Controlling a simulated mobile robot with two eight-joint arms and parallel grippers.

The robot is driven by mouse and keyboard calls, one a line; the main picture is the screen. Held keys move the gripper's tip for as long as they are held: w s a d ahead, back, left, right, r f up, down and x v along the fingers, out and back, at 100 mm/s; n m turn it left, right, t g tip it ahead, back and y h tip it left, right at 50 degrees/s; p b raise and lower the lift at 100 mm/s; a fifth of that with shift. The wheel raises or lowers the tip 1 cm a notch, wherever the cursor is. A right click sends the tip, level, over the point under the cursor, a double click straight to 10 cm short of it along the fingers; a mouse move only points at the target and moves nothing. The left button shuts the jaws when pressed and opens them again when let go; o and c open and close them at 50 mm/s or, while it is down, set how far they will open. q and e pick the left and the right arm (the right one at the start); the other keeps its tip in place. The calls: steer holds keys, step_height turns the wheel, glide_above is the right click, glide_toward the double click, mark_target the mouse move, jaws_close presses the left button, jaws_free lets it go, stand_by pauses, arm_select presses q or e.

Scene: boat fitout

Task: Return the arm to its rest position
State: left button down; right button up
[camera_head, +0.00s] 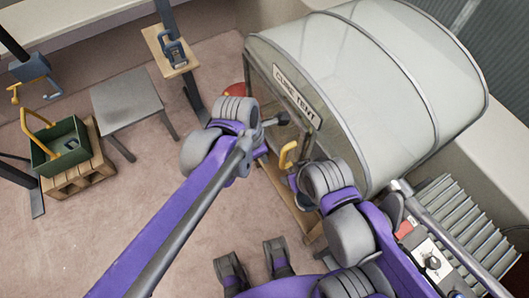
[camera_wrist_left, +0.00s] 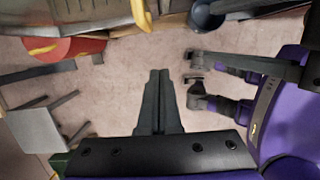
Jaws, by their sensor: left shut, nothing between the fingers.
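My left gripper (camera_head: 279,119) is a small dark part at the end of the purple left arm, in front of the tent's open end in the head view. In the left wrist view its two dark fingers (camera_wrist_left: 158,78) lie together, shut and empty, with bare floor behind them. My right arm (camera_head: 347,222) is folded at the right of the head view, beside the tent's lower corner. Its fingers cannot be made out clearly.
The curing tent (camera_head: 375,85) stands close by on the right, with a yellow handle (camera_head: 288,155) at its opening. A red object (camera_wrist_left: 65,47) is near it. A grey table (camera_head: 127,98) and green crate (camera_head: 62,148) stand left. Floor between is clear.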

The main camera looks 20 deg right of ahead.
arm_select(q)
steer(key=shift+r, duration=0.15)
arm_select(e)
steer(key=shift+w, duration=0.15)
arm_select(q)
steer(key=shift+a, duration=0.15)
arm_select(e)
step_height(320, 180, up, 7)
steer(key=w+p, duration=0.1)
steer(key=p, duration=0.5)
steer(key=shift+w, duration=0.2)
arm_select(q)
steer(key=s+a+r+m+t+y, duration=0.1)
steer(key=s+a+m, duration=0.1)
steer(key=a+m, duration=0.4)
steer(key=s+a+r+m+t+y, duration=0.1)
steer(key=s+a+r+m+t, duration=0.1)
steer(key=a+m, duration=0.5)
steer(key=s+a+r+m+t, duration=0.1)
steer(key=a+m, duration=0.5)
steer(key=a, duration=0.9)
steer(key=shift+s+a+r+m+t+y, duration=0.3)
steer(key=shift+s+a+t+y, duration=0.1)
steer(key=shift+s+t, duration=0.1)
arm_select(e)
steer(key=shift+c, duration=0.6)
